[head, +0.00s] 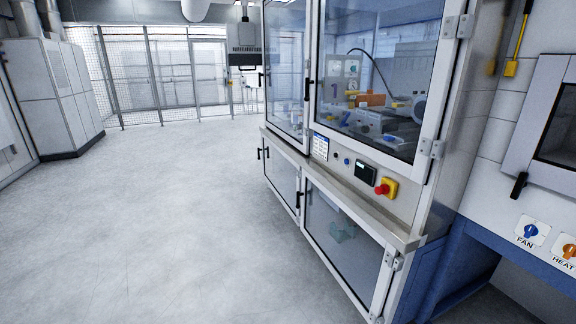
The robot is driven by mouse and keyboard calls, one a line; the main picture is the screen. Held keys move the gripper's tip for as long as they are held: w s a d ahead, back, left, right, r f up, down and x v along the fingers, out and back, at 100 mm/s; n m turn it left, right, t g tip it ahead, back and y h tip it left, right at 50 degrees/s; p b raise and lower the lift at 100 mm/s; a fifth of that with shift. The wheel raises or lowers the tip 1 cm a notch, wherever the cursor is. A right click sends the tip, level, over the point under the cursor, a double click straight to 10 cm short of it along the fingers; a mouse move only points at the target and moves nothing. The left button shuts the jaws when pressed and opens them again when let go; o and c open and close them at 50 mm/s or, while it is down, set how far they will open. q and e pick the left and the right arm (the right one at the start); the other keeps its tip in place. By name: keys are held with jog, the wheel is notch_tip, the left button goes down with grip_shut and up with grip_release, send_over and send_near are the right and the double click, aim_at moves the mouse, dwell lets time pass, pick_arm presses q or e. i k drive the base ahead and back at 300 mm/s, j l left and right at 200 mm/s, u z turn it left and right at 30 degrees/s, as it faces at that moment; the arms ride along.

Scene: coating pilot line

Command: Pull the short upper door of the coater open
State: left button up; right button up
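The coater (345,176) is a tall white-framed cabinet with glass doors, right of the middle. Its upper right door (375,70) has a black upright handle (307,88) on its left edge and hinges on its right edge. An upper left door (285,62) lies beyond it. Lower doors (342,243) with black handles sit below the ledge and look closed. Neither of my grippers is in view.
A red and yellow stop button (386,187) and a small display (366,173) sit under the upper right door. A narrow ledge (350,197) juts out below them. A blue-framed bench with knobs (531,231) adjoins at right. The floor (160,220) to the left is clear.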

aim_at(448, 46)
jog(key=i+j+z, duration=0.25)
jog(key=z, duration=0.2)
jog(key=i+j+z, duration=0.65)
jog(key=j+z, duration=0.15)
jog(key=j, duration=0.25)
jog(key=i+j+z, duration=0.2)
jog(key=j+z, duration=0.15)
jog(key=j, duration=0.3)
jog(key=i, duration=0.05)
